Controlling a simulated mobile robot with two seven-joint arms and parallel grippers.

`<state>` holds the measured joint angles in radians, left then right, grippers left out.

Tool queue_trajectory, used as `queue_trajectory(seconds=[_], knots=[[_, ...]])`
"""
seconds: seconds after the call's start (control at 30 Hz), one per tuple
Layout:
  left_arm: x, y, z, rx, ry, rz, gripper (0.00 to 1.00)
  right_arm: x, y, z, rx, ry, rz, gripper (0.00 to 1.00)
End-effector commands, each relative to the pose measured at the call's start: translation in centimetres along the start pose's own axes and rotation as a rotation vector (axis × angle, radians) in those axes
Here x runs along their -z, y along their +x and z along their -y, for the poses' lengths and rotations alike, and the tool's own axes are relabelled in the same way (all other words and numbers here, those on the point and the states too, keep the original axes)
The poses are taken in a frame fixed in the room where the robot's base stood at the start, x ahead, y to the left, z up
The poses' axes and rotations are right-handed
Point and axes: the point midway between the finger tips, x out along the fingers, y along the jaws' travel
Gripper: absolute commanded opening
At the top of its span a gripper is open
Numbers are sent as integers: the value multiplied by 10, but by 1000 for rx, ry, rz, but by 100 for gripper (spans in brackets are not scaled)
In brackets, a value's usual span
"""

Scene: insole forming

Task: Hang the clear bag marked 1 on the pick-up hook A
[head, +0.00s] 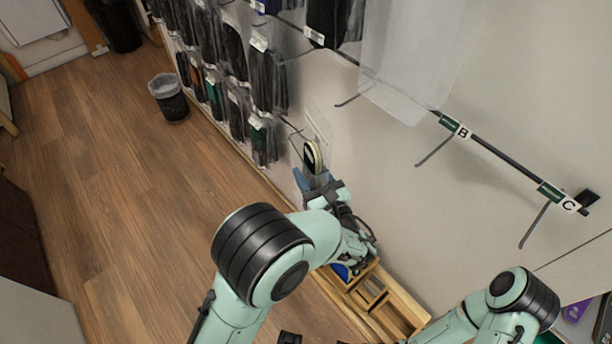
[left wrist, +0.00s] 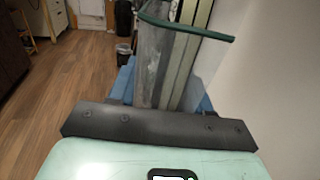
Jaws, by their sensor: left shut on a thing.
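A clear bag (head: 313,155) with insoles in it is held upright by my left gripper (head: 325,190), close to the wall. In the left wrist view the bag (left wrist: 185,60) has a dark green top edge and stands between the blue fingers (left wrist: 125,80). No number can be read on it. On the wall rail (head: 500,158), hook B (head: 435,150) and hook C (head: 535,225) are bare. Another bare hook (head: 355,97) is left of B; its label is not visible, so I cannot confirm it is A. The bag is below and left of this hook, apart from it. My right gripper is out of frame.
A frosted clear panel (head: 410,60) hangs in front of the rail's upper part. Packed bags (head: 235,55) hang on the wall at upper left. A wooden tray (head: 405,310) lies below the left gripper. A bin (head: 168,98) stands on the open floor.

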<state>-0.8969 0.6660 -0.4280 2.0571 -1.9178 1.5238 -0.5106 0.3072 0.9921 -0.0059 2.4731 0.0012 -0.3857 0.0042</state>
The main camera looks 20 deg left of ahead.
Motion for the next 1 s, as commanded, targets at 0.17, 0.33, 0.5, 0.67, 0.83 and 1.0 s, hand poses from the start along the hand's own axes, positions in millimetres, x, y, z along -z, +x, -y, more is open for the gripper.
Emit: queue_trajectory(seconds=[0.17,0.33,0.5,0.67,0.83,1.0], knots=[[1,3,11,0,-3,1,19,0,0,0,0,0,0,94],[2,6,21,0,-2,0,19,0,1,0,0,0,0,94],[3,8,31,-1,-1,0,19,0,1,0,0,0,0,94],[4,11,40,0,-3,0,19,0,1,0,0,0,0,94],[4,13,50,0,-2,0,19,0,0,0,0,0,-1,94],[4,16,59,0,-2,1,19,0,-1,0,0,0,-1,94]])
